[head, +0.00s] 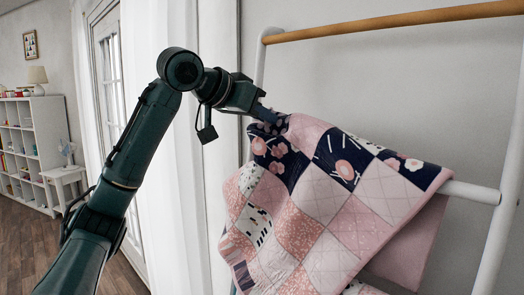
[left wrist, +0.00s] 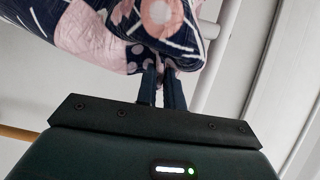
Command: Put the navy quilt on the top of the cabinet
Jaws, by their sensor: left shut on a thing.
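The navy quilt (head: 328,190), a patchwork of navy, pink and white squares with flowers, hangs over a white rung of the ladder rack. My left gripper (head: 266,113) is at its upper left corner, shut on the bunched cloth. In the left wrist view, the narrow fingers (left wrist: 162,80) are closed on the quilt's edge (left wrist: 95,38). The held corner is raised a little, and the rest drapes down past the bottom of the head view. My right gripper is out of view. I cannot make out which furniture is the cabinet.
The white ladder rack (head: 502,190) has a wooden top rung (head: 400,20) above the quilt. A white curtain (head: 172,190) hangs behind my left arm. A white cubby shelf (head: 40,140) with a lamp (head: 37,78) and a small white table (head: 64,180) stand far left.

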